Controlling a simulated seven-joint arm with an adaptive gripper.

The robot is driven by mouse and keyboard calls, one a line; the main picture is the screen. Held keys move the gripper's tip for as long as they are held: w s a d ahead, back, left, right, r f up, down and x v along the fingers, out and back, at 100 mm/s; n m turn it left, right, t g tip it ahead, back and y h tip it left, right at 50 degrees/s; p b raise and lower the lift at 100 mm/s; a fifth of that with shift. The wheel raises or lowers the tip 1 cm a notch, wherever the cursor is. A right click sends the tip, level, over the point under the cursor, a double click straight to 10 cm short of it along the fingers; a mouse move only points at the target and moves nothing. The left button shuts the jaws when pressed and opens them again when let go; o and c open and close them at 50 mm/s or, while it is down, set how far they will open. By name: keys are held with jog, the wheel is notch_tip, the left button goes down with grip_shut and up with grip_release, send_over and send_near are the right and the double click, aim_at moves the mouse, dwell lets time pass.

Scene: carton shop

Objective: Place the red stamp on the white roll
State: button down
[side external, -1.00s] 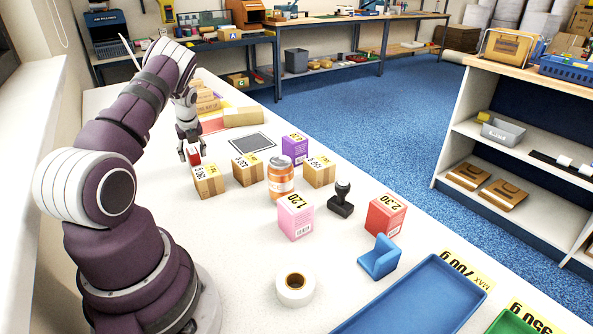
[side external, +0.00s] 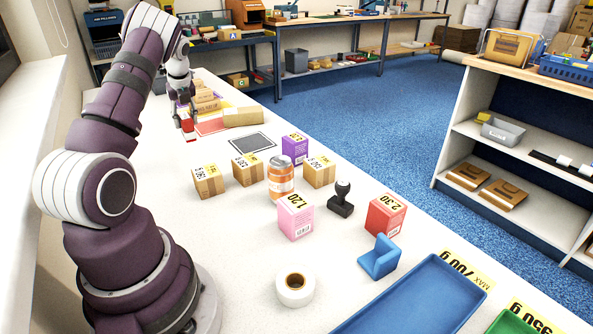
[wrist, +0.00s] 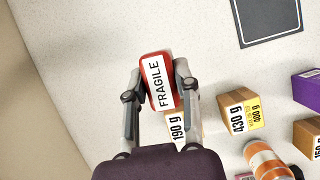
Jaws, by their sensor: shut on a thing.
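My gripper (side external: 186,112) is shut on a small red block, taken as the red stamp (side external: 188,127), toward the far left of the white table. In the wrist view, the red stamp (wrist: 143,72) sits between both fingers of my gripper (wrist: 158,75) and carries a white FRAGILE label. Whether it touches the table is hard to tell. The white roll (side external: 283,291), with a brown core, lies flat at the near end of the table, far from my gripper.
Several cartons, such as the brown box (side external: 208,182) and pink box (side external: 295,218), stand mid-table with an orange can (side external: 281,180) and a black stamp (side external: 341,200). A blue holder (side external: 379,260) and blue tray (side external: 420,300) lie right of the roll. The table's left strip is clear.

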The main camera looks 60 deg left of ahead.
jog(key=w+d+r+n+g, duration=0.1)
jog(key=w+d+r+n, duration=0.2)
jog(key=w+d, duration=0.9)
jog(key=w+d+r+n+g, duration=0.1)
jog(key=w+d+r+n, duration=0.1)
jog(key=d, duration=0.6)
jog(key=w+d+r+n+g, duration=0.1)
jog(key=d+n, duration=0.1)
jog(key=d, duration=0.7)
jog(key=n+g+h, duration=0.2)
jog(key=n+h, duration=0.2)
jog(key=n, duration=0.8)
send_over(284, 287)
jog(key=w, duration=0.2)
notch_tip(284, 287, down, 12)
jog(key=c, duration=0.8)
grip_release()
jog(key=shift+f, duration=0.15)
